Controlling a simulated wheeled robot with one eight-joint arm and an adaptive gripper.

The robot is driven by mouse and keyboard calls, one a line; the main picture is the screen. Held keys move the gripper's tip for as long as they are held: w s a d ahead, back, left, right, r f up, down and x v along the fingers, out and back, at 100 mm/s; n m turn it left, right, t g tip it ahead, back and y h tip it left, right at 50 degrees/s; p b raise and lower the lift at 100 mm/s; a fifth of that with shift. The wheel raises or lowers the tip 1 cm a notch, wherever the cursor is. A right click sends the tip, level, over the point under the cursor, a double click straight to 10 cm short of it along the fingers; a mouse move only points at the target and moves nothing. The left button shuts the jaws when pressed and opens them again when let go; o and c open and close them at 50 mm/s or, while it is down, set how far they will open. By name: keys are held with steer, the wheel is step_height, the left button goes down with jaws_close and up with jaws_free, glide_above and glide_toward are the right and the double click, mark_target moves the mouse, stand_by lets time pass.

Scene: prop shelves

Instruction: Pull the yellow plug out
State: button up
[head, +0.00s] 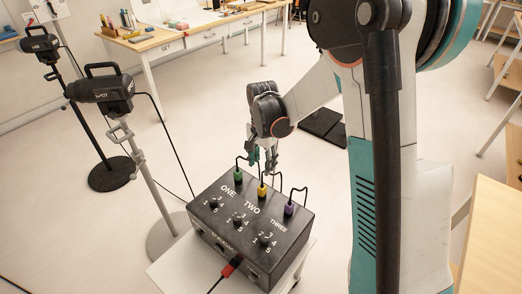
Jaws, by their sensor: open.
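A black box (216,221) with sockets marked ONE, TWO and THREE stands on a pale stand. Whether the fingers touch the cable or the plug is too small to tell.
A red connector (231,268) sits at the box's front face. Two black lamps on stands, one near (103,93) and one farther (40,44), are at left. A wooden table (475,235) is at right. A workbench (150,38) stands behind, with open floor between.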

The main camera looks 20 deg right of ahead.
mark_target(262, 184)
step_height(262, 184, down, 14)
steer(key=b, duration=0.4)
steer(key=shift+r+b, duration=0.25)
steer(key=shift+b, duration=0.05)
steer(key=c, duration=1)
steer(key=shift+s, duration=0.1)
jaws_close()
